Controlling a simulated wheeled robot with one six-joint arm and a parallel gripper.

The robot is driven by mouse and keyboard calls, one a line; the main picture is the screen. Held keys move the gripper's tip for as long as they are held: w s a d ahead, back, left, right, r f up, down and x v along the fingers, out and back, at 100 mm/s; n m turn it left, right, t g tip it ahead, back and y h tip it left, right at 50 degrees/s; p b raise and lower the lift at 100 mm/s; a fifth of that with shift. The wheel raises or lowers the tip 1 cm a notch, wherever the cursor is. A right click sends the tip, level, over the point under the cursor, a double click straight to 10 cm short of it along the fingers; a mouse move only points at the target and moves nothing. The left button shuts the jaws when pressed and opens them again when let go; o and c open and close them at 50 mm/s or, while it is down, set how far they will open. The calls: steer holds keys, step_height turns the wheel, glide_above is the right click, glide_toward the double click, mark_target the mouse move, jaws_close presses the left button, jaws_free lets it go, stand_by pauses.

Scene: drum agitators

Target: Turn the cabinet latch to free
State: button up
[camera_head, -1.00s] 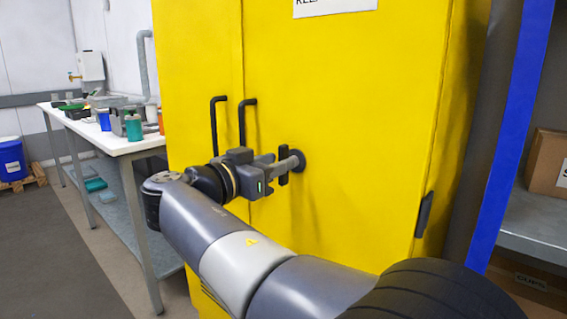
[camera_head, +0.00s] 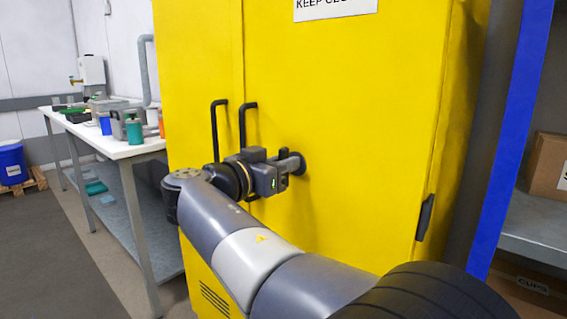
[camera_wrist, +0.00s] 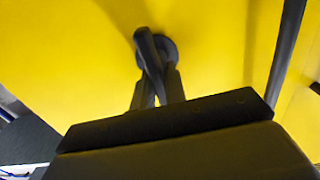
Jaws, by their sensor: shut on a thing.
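The yellow cabinet (camera_head: 360,130) fills the middle of the head view. Its latch (camera_head: 298,162) is a dark grey lever on a round base, right of the two black door handles. In the wrist view the latch lever (camera_wrist: 149,48) slants down from the base between my fingers. My gripper (camera_head: 284,168) is shut on the latch lever, close to the door face. In the wrist view my gripper (camera_wrist: 159,88) has one finger on each side of the lever. The part of the lever deep between the fingers is hidden.
Two upright black handles (camera_head: 243,126) stand just left of my gripper. A white workbench (camera_head: 125,148) with bottles and boxes is at the left. A blue post (camera_head: 508,140) and a shelf (camera_head: 535,242) with cartons are at the right. The floor at lower left is clear.

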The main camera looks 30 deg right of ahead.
steer(key=shift+n, duration=0.3)
jaws_close()
steer(key=n, duration=0.2)
steer(key=n+p, duration=0.1)
steer(key=shift+w+a+n, duration=0.1)
steer(key=shift+w+n, duration=0.1)
steer(key=shift+n, duration=0.2)
steer(key=shift+w+a+f+n+p, duration=0.1)
steer(key=shift+w+f+n+p, duration=0.1)
steer(key=shift+n+p, duration=1.55)
steer(key=shift+w+f+n+p, duration=0.15)
steer(key=shift+n+p, duration=0.65)
steer(key=shift+n, duration=1.9)
steer(key=shift+w+a+f+n+p, duration=0.1)
steer(key=shift+f+n+p, duration=0.1)
steer(key=shift+n+p, duration=1.55)
steer(key=shift+f+n+b, duration=0.1)
steer(key=shift+n+b, duration=0.35)
steer(key=shift+n, duration=0.25)
steer(key=o, duration=0.7)
jaws_free()
